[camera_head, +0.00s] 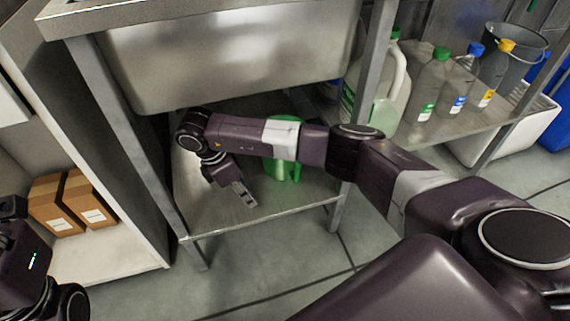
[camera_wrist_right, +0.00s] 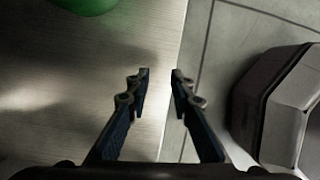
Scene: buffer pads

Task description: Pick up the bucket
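A green bucket-like container (camera_head: 284,168) stands on the low metal shelf under the sink, partly hidden behind my right forearm. A green edge of it (camera_wrist_right: 88,4) shows at the top left of the right wrist view. My right gripper (camera_head: 246,194) is over the shelf, to the left of and nearer than the green container, not touching it. In the right wrist view its two fingers (camera_wrist_right: 161,72) are apart with nothing between them. A grey bucket (camera_head: 515,58) stands at the far right behind the bottles. My left arm shows at the lower left; its fingers are out of view.
A metal sink basin (camera_head: 230,60) hangs above the shelf (camera_head: 205,205), with table legs on both sides. A large jug (camera_head: 380,95) and several capped bottles (camera_head: 430,85) stand to the right. Cardboard boxes (camera_head: 90,200) sit in the left cabinet. Floor in front is clear.

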